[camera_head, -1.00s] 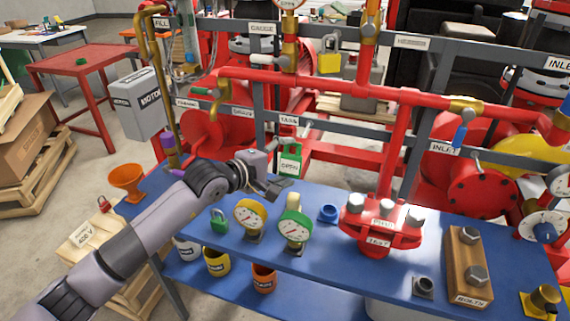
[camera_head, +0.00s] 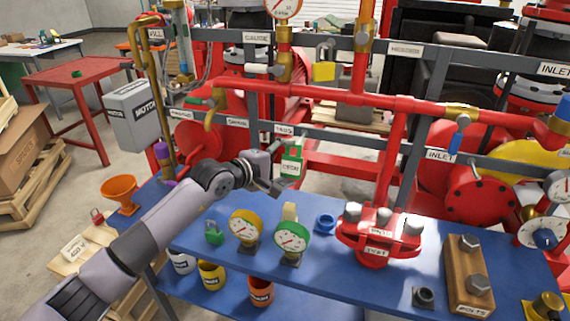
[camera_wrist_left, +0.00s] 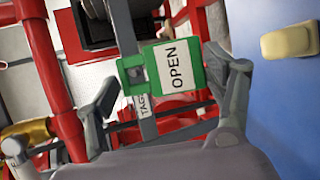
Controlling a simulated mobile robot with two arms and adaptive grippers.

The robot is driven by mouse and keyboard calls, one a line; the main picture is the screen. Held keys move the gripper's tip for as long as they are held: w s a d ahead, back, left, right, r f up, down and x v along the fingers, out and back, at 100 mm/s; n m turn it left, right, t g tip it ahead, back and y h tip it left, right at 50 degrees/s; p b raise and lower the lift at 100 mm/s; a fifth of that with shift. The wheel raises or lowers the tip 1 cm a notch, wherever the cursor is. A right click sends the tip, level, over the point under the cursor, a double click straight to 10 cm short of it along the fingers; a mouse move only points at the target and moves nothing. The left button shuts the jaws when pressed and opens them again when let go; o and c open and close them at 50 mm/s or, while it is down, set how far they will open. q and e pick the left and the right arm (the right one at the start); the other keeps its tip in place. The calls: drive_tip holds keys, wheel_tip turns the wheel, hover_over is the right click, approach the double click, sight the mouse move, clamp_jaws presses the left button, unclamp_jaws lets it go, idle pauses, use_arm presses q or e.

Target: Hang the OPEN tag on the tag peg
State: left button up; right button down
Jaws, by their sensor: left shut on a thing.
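The OPEN tag (camera_head: 291,169) is green with a white label, upright at the rail behind the blue bench. It also shows in the left wrist view (camera_wrist_left: 172,68), turned sideways, with a dark hole in its green end. My left gripper (camera_head: 275,168) is at the tag's left side in the head view, shut on it. In the wrist view its fingers (camera_wrist_left: 168,95) stand on either side of the tag. The TAGS label (camera_head: 285,129) is on the rail just above the tag. I cannot tell whether the peg passes through the tag's hole. My right gripper is not in view.
On the blue bench (camera_head: 330,262) stand a yellow gauge (camera_head: 245,226), a green gauge (camera_head: 291,236), a green padlock (camera_head: 214,232), a blue ring (camera_head: 325,222) and a red flange (camera_head: 378,240). Red pipes and grey rails stand close behind the tag.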

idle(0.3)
use_arm(q)
drive_tip(key=shift+s+r+b, duration=0.1)
drive_tip(key=shift+b, duration=0.25)
idle(0.6)
drive_tip(key=shift+w+b, duration=0.3)
drive_tip(key=shift+b, duration=0.1)
drive_tip(key=shift+w+d+b, duration=0.2)
drive_tip(key=shift+w+b, duration=0.1)
drive_tip(key=shift+b, duration=0.1)
